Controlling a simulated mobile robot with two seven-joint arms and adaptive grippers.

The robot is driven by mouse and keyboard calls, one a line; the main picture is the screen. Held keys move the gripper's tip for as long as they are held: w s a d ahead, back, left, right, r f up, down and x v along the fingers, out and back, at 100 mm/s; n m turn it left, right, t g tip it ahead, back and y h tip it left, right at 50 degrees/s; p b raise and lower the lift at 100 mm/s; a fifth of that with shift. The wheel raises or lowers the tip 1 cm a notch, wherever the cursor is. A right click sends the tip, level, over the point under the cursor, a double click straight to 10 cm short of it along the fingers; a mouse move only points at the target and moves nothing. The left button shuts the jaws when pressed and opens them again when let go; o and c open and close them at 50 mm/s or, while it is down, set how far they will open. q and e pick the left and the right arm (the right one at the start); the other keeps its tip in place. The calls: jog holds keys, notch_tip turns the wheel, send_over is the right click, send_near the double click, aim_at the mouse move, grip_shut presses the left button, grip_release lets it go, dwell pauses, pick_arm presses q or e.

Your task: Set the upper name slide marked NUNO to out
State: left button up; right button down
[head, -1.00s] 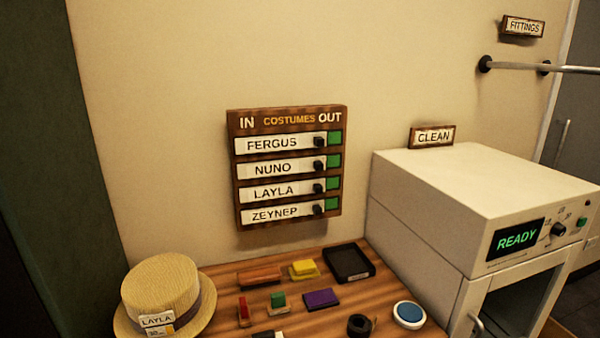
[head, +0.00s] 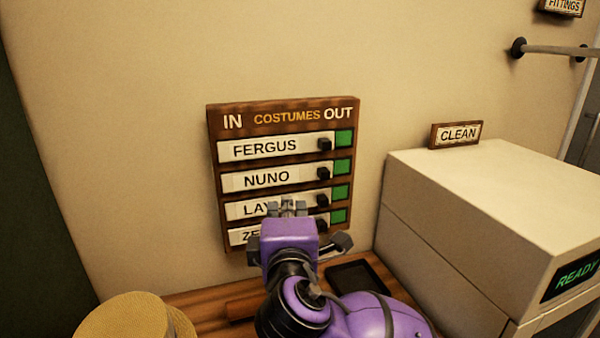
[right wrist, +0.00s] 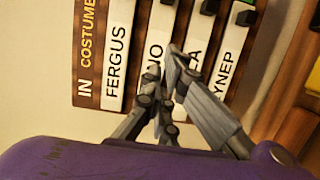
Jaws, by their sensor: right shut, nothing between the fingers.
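The costumes board (head: 214,190) hangs on the wall, with IN at its upper left and OUT at its upper right. The NUNO slide (head: 267,178) is second from the top, under FERGUS. Its black knob (head: 324,173) is at its right end, with a green patch (head: 343,166) beyond it. My right gripper (head: 288,205) is shut and empty, in front of the LAYLA slide and below the NUNO lettering. In the right wrist view its fingertips (right wrist: 178,60) overlap the board between NUNO and LAYLA; contact cannot be told. My left gripper is not in view.
FERGUS (head: 265,149), LAYLA (head: 252,210) and ZEYNEP slides have similar knobs close by. A white machine (head: 470,200) with a CLEAN sign stands to the right. A straw hat (head: 125,318) and a black tray (head: 350,275) are on the table below.

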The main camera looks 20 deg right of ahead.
aim_at(302, 172)
jog(key=x, duration=0.5)
jog(key=r+x, duration=0.1)
jog(key=x, duration=0.2)
jog(key=shift+w, duration=0.3)
jog(key=d, duration=0.3)
jog(key=shift+d+p, duration=0.2)
jog(key=shift+p, duration=0.15)
jog(key=shift+w+d, duration=0.1)
jog(key=shift+d, duration=0.3)
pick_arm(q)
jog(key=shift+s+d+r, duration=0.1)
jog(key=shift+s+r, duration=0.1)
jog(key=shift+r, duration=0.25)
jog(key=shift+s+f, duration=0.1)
pick_arm(e)
jog(key=shift+a+f, duration=0.1)
